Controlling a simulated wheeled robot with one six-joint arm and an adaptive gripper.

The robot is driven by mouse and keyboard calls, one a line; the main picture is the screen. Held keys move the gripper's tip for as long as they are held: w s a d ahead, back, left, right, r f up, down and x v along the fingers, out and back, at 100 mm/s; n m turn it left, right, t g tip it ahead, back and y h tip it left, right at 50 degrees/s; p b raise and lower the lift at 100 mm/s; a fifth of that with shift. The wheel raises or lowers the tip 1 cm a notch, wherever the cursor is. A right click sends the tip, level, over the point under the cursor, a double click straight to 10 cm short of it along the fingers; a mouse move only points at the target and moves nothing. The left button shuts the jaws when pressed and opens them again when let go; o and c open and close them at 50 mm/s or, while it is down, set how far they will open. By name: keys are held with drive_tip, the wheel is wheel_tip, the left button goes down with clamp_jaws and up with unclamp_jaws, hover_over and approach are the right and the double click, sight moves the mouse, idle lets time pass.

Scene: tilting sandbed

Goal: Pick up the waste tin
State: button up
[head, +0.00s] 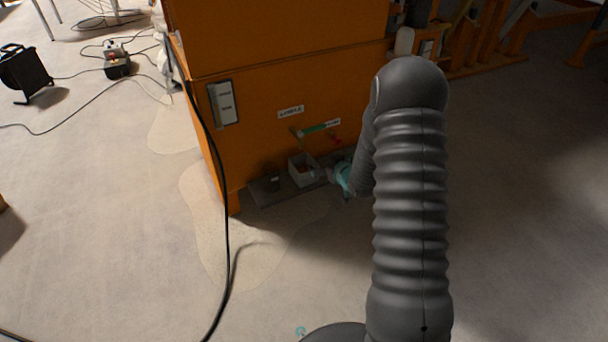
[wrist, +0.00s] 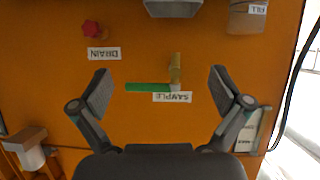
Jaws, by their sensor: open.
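A pale grey open-topped tin (head: 302,172), most likely the waste tin, stands on a low dark ledge at the foot of the orange cabinet. Something reddish shows inside it. The wrist view, which is upside down, shows part of the grey tin (wrist: 173,9), cut off by the top edge. My gripper (wrist: 160,88) is open and empty. It faces the cabinet front, with the green lever between its fingers in the picture; the tin lies beyond the fingertips. In the head view my arm hides part of the gripper.
A labelled jar (wrist: 247,17) stands beside the tin; it looks dark in the head view (head: 271,184). A green-handled valve (wrist: 148,87) and a red knob (wrist: 91,29) stick out from the orange cabinet (head: 275,70). A black cable hangs left. Floor in front is clear.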

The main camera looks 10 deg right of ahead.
wheel_tip(320, 180, down, 5)
drive_tip(key=y, duration=0.1)
drive_tip(key=b, duration=0.1)
approach(298, 160)
drive_tip(key=shift+b+x, duration=0.5)
drive_tip(key=shift+x, duration=2)
drive_tip(key=c, duration=1.1)
